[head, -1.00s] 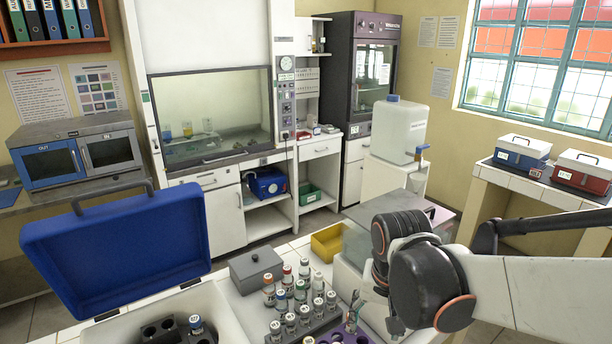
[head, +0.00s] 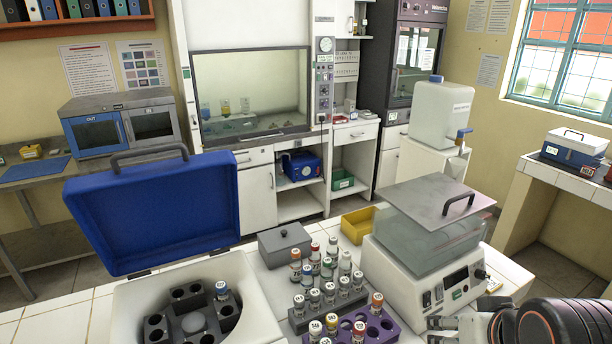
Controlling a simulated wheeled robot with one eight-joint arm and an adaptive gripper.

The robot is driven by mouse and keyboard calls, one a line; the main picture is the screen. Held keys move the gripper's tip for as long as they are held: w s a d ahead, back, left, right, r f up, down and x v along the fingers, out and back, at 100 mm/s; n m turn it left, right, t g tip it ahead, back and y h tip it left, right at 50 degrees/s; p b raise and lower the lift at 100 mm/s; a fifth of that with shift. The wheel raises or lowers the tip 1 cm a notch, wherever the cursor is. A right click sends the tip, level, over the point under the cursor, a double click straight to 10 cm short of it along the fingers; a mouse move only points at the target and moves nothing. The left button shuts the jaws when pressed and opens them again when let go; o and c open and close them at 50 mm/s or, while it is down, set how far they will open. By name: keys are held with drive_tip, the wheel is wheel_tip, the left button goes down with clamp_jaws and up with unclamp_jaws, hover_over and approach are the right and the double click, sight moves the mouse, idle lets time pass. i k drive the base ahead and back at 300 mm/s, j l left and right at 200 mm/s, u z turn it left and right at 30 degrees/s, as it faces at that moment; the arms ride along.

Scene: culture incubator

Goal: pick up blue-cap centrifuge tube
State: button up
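A tube with a blue cap (head: 221,288) stands upright in one hole of the dark rotor inside the open white centrifuge with the blue lid. Another blue-capped tube (head: 326,266) stands among red-, white- and orange-capped tubes in the rack area right of the centrifuge. My gripper (head: 446,325) shows only partly at the bottom right, right of the purple rack and apart from the tubes. Its fingers are too small and cropped to tell whether they are open.
The open blue lid (head: 160,208) stands up behind the rotor (head: 157,333). A purple rack (head: 384,329) holds a few tubes at the front. A grey lidded box (head: 285,246), a yellow bin (head: 357,227) and a water bath (head: 412,282) with a tilted lid stand behind and right.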

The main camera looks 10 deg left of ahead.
sight(221, 287)
drive_tip(key=u, duration=1.4)
drive_tip(key=i+j+u, duration=0.1)
drive_tip(key=i+j, duration=0.25)
drive_tip(key=i, duration=0.1)
